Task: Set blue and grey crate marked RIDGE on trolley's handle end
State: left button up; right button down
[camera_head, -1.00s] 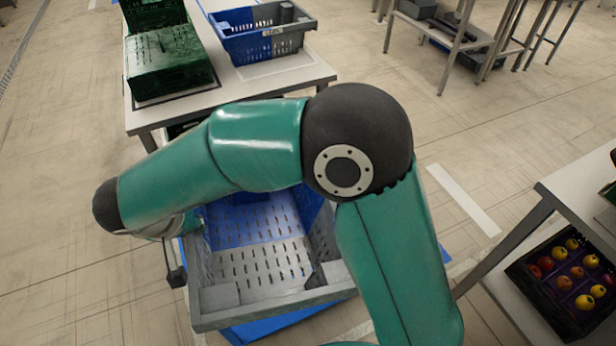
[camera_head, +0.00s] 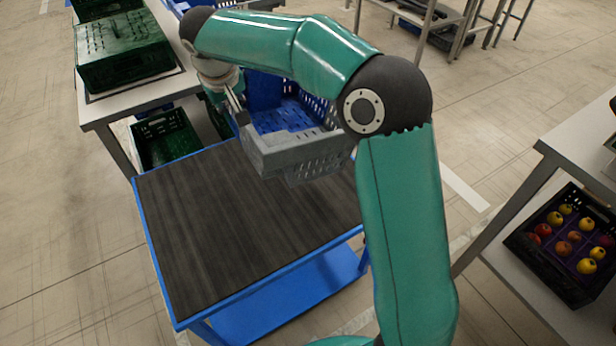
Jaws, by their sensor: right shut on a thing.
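The blue and grey crate (camera_head: 300,152) hangs over the far right part of the trolley top. Its near end is grey and its far inside is blue; my arm hides part of it. No RIDGE marking is readable. My right gripper (camera_head: 238,108) is shut on the crate's left wall. The trolley (camera_head: 225,225) has a dark, bare top with a blue rim and a blue lower shelf. I cannot make out its handle. Whether the crate touches the top is unclear. My left gripper is not in view.
A dark green crate (camera_head: 165,140) sits low behind the trolley. At right, a fruit crate (camera_head: 548,258) is on a bench's lower shelf. The trolley's near top is clear.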

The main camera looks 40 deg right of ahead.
jog(key=d+b, duration=0.2)
jog(key=d, duration=0.3)
notch_tip(320, 180, down, 20)
jog(key=h+b, duration=0.1)
jog(key=b, duration=0.5)
jog(key=shift+s+r+n+h, duration=0.2)
jog(key=shift+n+h, duration=0.1)
jog(key=shift+n, duration=0.1)
jog(key=c, duration=1)
grip_release()
jog(key=shift+f, duration=0.1)
jog(key=shift+c, duration=0.2)
jog(key=p+v, duration=0.1)
jog(key=v, duration=1.1)
